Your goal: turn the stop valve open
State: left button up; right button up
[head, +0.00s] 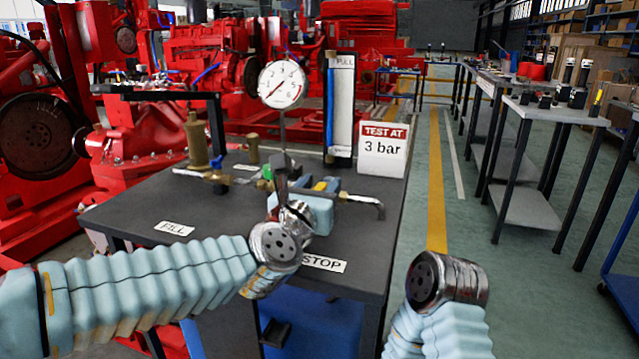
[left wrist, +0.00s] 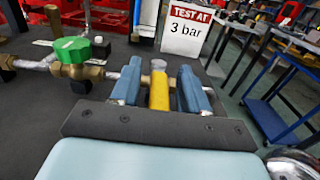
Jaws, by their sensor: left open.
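The stop valve's yellow handle (left wrist: 158,92) lies between the two blue fingers of my left gripper (left wrist: 159,72) in the left wrist view. The fingers are open, one on each side of the handle; I cannot tell whether either touches it. In the head view my left gripper (head: 320,190) is over the front right of the bench, behind the STOP label (head: 324,263), with a bit of the yellow handle (head: 321,186) showing. The gripper and wrist hide most of the valve body. My right gripper is not in view; only the right arm shows at the lower right.
A green-handled valve (left wrist: 72,48) sits on the pipe to the left. A pressure gauge (head: 282,84) stands above the pipework. A clear-tube panel (head: 340,110) and a "TEST AT 3 bar" sign (head: 383,150) stand at the bench's back right. The FILL label (head: 171,228) lies on bare bench top.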

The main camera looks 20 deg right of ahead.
pick_arm(q)
grip_shut()
dwell(0.3)
